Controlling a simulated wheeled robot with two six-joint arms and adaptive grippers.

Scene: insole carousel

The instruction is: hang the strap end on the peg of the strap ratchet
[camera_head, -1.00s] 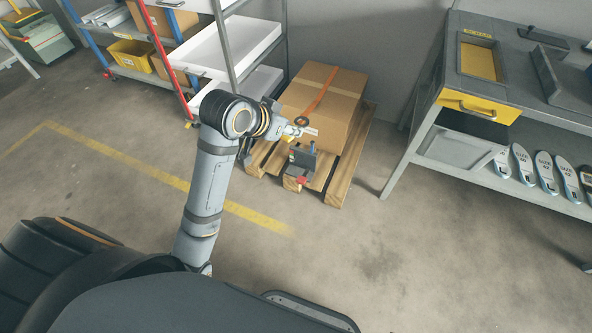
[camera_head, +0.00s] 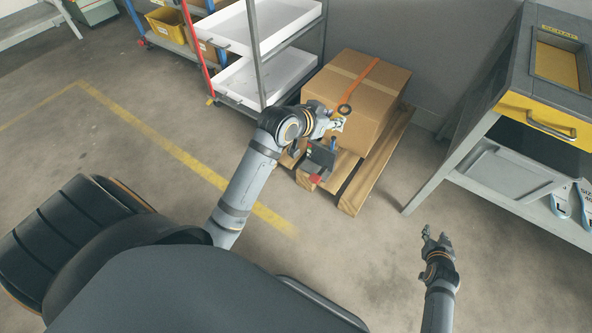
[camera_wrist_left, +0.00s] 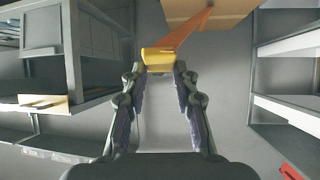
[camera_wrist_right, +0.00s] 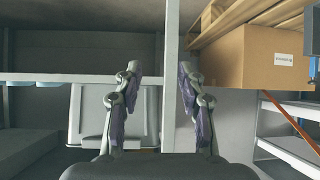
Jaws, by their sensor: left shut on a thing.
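My left gripper (camera_head: 335,122) is at the box's near edge. In the left wrist view its fingertips hold the yellow strap end (camera_wrist_left: 158,57), with the orange strap (camera_wrist_left: 188,30) leading away from it. The strap ratchet (camera_head: 319,157) is a dark block with a blue upright part (camera_head: 333,145) and a red part, just below the left gripper. Its peg cannot be made out clearly. My right gripper (camera_head: 437,236) is open and empty, above the floor.
The cardboard box (camera_head: 385,97) stands on a wooden pallet (camera_head: 352,198). A shelf rack with white trays (camera_head: 262,78) is left of it. A grey bench with a yellow drawer (camera_head: 540,118) is on the right. The floor between pallet and bench is clear.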

